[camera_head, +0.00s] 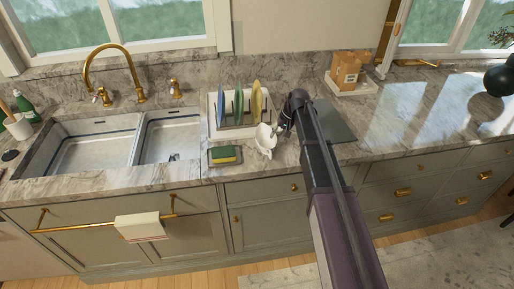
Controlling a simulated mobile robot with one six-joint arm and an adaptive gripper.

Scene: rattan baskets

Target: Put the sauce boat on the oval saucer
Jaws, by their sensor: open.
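I cannot make out the oval saucer clearly; part of the counter is hidden behind my arm.
A dish rack (213,130) holds several coloured plates. A sponge (224,154) lies on a small tray in front of it. A double sink (90,150) is at left. A dark grey board (337,125) lies behind my arm. The counter (410,115) is largely clear at right.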

